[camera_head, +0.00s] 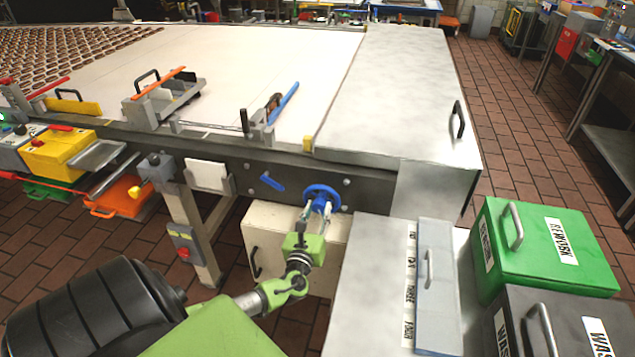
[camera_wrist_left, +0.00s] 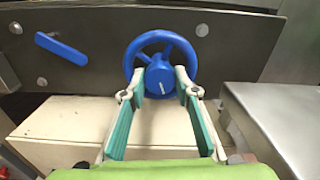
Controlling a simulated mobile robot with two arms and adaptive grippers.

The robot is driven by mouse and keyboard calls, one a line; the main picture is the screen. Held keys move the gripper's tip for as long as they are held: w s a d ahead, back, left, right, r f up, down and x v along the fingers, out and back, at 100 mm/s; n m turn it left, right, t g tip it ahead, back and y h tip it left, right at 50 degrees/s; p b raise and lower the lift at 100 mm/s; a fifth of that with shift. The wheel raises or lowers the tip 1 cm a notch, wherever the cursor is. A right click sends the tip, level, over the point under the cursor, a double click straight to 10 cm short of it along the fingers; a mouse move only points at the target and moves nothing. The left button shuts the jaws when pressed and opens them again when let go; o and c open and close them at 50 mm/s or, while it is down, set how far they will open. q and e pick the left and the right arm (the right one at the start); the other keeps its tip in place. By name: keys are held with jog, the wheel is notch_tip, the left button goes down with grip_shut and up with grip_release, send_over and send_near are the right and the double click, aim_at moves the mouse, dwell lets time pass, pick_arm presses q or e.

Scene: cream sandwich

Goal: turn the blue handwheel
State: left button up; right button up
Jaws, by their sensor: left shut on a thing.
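The blue handwheel (camera_head: 323,192) is mounted on the dark side rail of the conveyor, below the grey metal cover. In the left wrist view the handwheel (camera_wrist_left: 160,50) faces me, with a round blue hub at its centre. My left gripper (camera_head: 318,210) reaches up to the wheel from below. In the left wrist view the fingertips of this gripper (camera_wrist_left: 160,92) stand on either side of the hub, shut on it. The fingers cover part of the wheel's lower rim. My right gripper is not in view.
A blue lever (camera_head: 272,182) sits on the rail left of the wheel. A cream box (camera_head: 262,228) is below. A metal table (camera_head: 370,290) with a grey lidded case stands to the right, beside a green bin (camera_head: 550,245) and a dark bin (camera_head: 560,310).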

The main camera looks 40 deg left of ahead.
pick_arm(q)
jog(key=shift+m+p, duration=0.45)
jog(key=shift+m, duration=1.15)
jog(key=shift+f, duration=0.1)
jog(key=o, duration=1.1)
jog(key=v, duration=1.2)
